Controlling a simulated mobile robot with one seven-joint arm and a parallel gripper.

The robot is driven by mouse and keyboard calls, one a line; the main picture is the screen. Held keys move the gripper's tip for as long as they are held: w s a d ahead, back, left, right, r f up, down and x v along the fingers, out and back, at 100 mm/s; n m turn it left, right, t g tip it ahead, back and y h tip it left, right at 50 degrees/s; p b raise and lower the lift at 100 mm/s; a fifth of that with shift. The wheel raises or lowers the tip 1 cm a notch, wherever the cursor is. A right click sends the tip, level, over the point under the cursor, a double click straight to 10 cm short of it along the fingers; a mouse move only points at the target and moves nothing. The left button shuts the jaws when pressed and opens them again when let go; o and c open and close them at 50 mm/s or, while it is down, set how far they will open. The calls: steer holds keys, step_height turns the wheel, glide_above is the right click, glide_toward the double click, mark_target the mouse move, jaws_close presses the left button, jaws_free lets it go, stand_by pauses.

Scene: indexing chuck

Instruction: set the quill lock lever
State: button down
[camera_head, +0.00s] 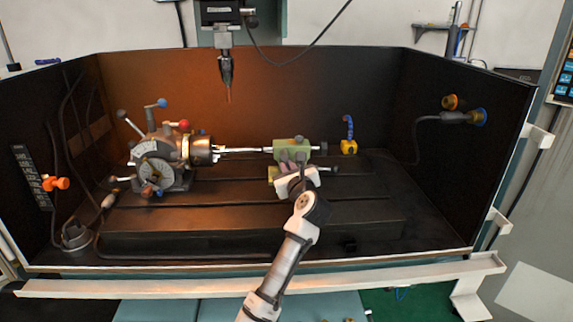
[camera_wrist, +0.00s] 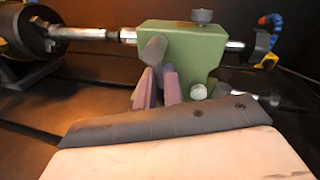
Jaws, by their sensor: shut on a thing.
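The green tailstock block (camera_wrist: 205,60) fills the middle of the wrist view and also shows in the head view (camera_head: 289,146). A short grey rounded lever (camera_wrist: 154,48), which looks like the quill lock lever, sticks out from its front face. My gripper (camera_wrist: 157,84) has its two purplish fingers close together at this lever, shut on it; the exact contact is partly hidden. In the head view my gripper (camera_head: 292,163) is at the front of the tailstock and covers the lever there.
The indexing head with chuck (camera_head: 170,158) stands at the left, and a thin bright workpiece (camera_head: 240,150) runs from it to the tailstock. A drill spindle (camera_head: 227,72) hangs above. A blue hose on a yellow base (camera_head: 349,146) stands right of the tailstock. The front bed is clear.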

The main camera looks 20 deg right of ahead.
steer(key=n+p, duration=0.1)
steer(key=n, duration=0.1)
steer(key=d+r+n+g+p, duration=0.1)
steer(key=n+p, duration=0.1)
steer(key=shift+s, duration=0.15)
steer(key=n+p, duration=0.1)
steer(key=n+h, duration=0.1)
steer(key=n, duration=0.1)
steer(key=r+n+p, duration=0.1)
steer(key=n, duration=0.1)
steer(key=shift+s+d+g+p, duration=0.1)
steer(key=shift+d+g+p, duration=0.2)
steer(key=shift+d+p, duration=0.1)
steer(key=shift+h, duration=0.4)
steer(key=c, duration=1.5)
jaws_free()
steer(key=shift+c, duration=0.2)
steer(key=shift+s, duration=0.1)
steer(key=b+v, duration=0.2)
steer(key=v, duration=1.1)
steer(key=shift+s+r+b, duration=0.2)
steer(key=shift+s+b, duration=0.15)
steer(key=shift+b, duration=0.05)
steer(key=shift+a, duration=0.1)
